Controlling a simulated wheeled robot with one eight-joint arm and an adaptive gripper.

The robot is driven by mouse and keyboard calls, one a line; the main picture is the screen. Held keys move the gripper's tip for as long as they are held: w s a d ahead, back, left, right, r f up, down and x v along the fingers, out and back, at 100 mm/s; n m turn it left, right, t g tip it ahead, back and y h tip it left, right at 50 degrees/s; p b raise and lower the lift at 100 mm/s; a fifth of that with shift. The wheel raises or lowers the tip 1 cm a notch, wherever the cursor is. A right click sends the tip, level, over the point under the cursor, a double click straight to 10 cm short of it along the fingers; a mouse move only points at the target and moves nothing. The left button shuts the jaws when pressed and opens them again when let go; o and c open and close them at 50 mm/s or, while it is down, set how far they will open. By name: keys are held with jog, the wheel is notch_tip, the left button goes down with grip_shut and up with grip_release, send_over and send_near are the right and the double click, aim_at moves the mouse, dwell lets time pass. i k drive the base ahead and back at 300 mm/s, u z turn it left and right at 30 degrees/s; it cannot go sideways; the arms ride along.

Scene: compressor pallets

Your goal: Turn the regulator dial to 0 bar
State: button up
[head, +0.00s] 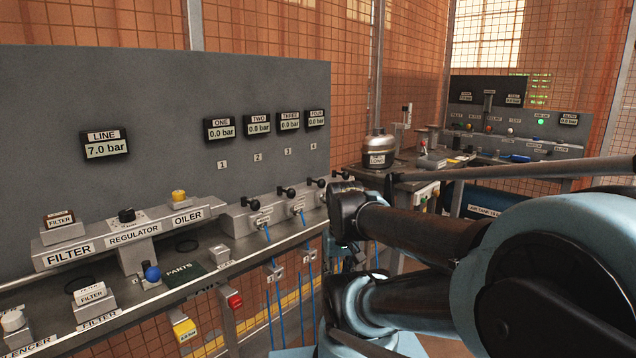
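The regulator dial (127,215) is a small black knob on top of the block labelled REGULATOR (133,233), between the FILTER and OILER labels at the left of the head view. Its pointer and scale are too small to read. The LINE display (106,145) on the grey panel reads 7.0 bar. My arm fills the lower right of the view, well to the right of the dial. I cannot make out my gripper's fingers anywhere, and nothing touches the dial.
Displays ONE to FOUR (258,124) read 0.0 bar. A blue ball knob (152,272) sits just below the regulator. An oiler with a yellow cap (179,196) stands beside the dial. Several black-handled valves (253,204) with blue hoses line the bench further right.

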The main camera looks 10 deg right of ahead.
aim_at(125, 216)
jog(key=u, duration=1.55)
